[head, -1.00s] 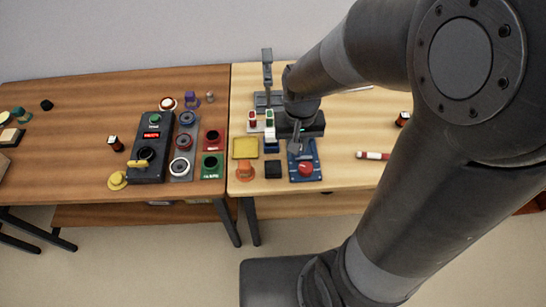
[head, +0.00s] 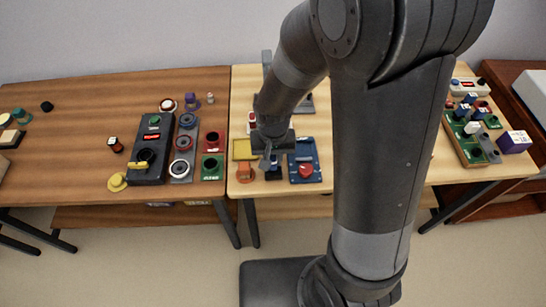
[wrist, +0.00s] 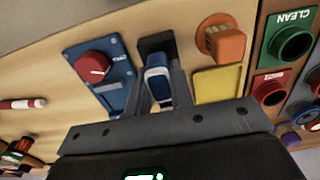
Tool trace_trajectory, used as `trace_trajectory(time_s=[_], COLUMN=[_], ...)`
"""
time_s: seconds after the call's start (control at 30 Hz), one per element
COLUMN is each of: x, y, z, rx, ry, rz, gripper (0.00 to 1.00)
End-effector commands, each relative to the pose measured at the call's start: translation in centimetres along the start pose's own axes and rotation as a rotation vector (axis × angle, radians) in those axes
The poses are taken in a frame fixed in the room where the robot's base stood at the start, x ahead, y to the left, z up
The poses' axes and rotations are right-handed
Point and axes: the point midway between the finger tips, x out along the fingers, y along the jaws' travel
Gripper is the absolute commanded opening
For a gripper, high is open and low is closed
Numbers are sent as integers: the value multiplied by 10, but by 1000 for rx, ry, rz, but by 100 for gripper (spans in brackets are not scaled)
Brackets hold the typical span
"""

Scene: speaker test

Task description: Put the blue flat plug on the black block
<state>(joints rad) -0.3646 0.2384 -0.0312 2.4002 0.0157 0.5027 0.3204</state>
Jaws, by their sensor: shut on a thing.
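The blue flat plug (wrist: 158,84), blue with a pale top face, is between the two fingers of my gripper (wrist: 160,70) in the wrist view. My gripper is shut on it. The black block (wrist: 156,42) is right beyond the plug, partly covered by it. In the head view my gripper (head: 270,154) is over the black block (head: 273,176), at the front of the light table. I cannot tell whether the plug touches the block. The plug is mostly hidden behind my gripper in the head view.
A blue panel with a red knob (head: 305,171) lies close right of the block. An orange plug (head: 245,171) and a yellow square tray (head: 243,149) are close left. A green socket (head: 212,167) stands on the brown table. The light table's front edge is near.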

Motion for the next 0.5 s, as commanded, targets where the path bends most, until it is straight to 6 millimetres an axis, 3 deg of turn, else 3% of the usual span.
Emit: trace_trajectory(time_s=[0.17,0.2,0.43,0.5], x=[3,3,3,3], y=[0,0,0,0], z=[0,0,0,0], rx=[0,0,0,0], ry=[-1,-1,0,0], rz=[1,0,0,0], gripper=[0,22,41,42])
